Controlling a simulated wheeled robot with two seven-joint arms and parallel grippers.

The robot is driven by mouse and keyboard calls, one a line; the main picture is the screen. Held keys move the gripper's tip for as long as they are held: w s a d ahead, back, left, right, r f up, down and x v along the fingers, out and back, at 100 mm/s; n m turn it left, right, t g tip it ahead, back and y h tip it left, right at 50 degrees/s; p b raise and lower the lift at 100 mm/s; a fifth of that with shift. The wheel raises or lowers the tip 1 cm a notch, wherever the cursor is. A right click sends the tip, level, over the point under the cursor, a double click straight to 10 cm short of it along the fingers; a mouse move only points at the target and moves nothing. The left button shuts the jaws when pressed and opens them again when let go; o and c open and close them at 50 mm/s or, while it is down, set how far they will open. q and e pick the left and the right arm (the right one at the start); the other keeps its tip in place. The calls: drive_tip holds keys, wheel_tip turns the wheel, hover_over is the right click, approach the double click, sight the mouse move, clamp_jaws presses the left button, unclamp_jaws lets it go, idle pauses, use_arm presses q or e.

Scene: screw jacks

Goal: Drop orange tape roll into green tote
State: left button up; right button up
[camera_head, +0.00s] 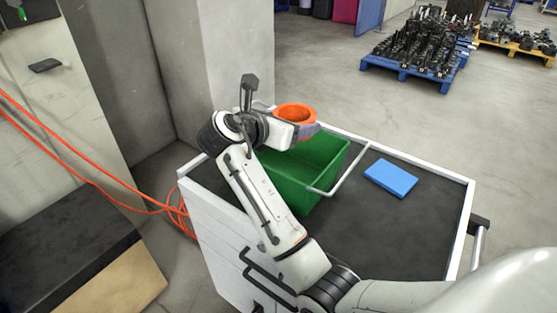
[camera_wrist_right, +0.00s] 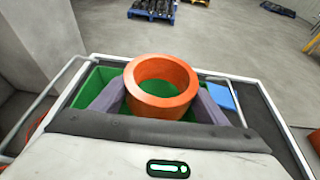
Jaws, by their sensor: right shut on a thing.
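The orange tape roll (camera_head: 294,113) is held by my right gripper (camera_head: 306,128) above the far end of the green tote (camera_head: 297,190). In the right wrist view the orange roll (camera_wrist_right: 161,103) sits between the two grey fingers of the gripper (camera_wrist_right: 161,100), which are shut on it. The green tote (camera_wrist_right: 97,78) shows below and around it, and green floor is visible through the roll's hole. The tote stands on the cart's dark top, partly hidden by my right arm. My left gripper is not in view.
The tote sits on a white-rimmed cart (camera_head: 415,230) with a raised metal handle bar (camera_head: 345,165). A blue box (camera_head: 391,178) lies on the cart, right of the tote. A concrete pillar (camera_head: 210,60) stands close behind the cart's left end. Orange cables (camera_head: 110,182) hang at left.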

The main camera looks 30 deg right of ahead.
wheel_tip(320, 180, down, 5)
drive_tip(key=b, duration=0.3)
drive_tip(key=shift+r, duration=0.1)
drive_tip(key=o, duration=1.2)
drive_tip(key=shift+a, duration=0.1)
drive_tip(key=v, duration=1)
drive_tip(key=shift+r, duration=0.15)
